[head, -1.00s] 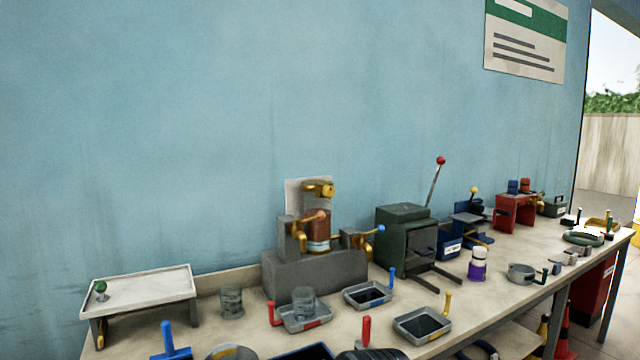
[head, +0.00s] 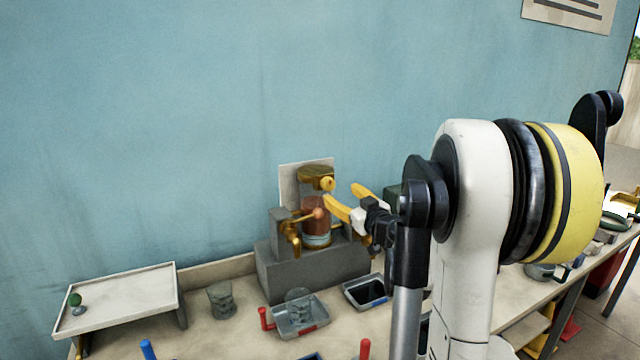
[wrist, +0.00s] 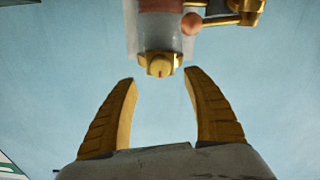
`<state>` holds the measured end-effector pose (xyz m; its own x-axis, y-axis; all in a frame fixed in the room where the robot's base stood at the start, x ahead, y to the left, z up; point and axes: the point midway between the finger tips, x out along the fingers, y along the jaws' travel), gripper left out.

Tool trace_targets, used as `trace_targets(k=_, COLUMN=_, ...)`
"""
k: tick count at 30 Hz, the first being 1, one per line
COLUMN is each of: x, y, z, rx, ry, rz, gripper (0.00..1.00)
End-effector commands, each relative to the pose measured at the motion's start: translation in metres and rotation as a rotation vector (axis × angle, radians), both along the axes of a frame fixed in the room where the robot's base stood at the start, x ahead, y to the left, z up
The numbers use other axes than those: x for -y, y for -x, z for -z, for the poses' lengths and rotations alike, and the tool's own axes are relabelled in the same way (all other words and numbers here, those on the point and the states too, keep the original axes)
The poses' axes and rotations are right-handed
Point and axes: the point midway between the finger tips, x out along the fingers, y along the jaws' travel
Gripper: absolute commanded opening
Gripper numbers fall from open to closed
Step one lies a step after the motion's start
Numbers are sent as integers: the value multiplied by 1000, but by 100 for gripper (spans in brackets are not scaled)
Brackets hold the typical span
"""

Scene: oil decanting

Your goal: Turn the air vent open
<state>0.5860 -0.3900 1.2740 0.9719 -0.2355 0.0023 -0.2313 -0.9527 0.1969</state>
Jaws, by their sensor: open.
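The decanter (head: 316,228) is a clear cylinder of brown liquid on a grey block (head: 300,270). A brass cap on its top carries the small yellow air vent knob (head: 327,184). In the wrist view the knob (wrist: 160,67) faces me, with a small red mark on it. My gripper (head: 340,192) is open and empty, its yellow fingers pointing at the cap from the right. In the wrist view my gripper (wrist: 161,76) has one finger on each side of the knob's line, apart from it.
Brass taps stick out from the block; one with an orange ball handle (head: 318,213) is close below the vent. A raised white tray (head: 125,300) stands at left. A glass (head: 221,300) and a grey tray with a red handle (head: 300,318) are in front.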

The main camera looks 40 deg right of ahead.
Motion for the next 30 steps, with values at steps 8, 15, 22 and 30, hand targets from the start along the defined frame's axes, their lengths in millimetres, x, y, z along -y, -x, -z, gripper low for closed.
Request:
trace_targets(k=8, x=12, y=-53, z=1, rx=0, ry=-1, rz=-3, gripper=59)
trace_targets(k=15, x=17, y=-73, z=0, rx=-1, ry=-1, rz=-1, gripper=59)
trace_targets(k=22, x=17, y=-75, z=0, rx=-1, ry=-1, rz=-1, gripper=59)
trace_targets(k=30, x=17, y=-74, z=0, rx=-1, ry=-1, rz=-2, gripper=6)
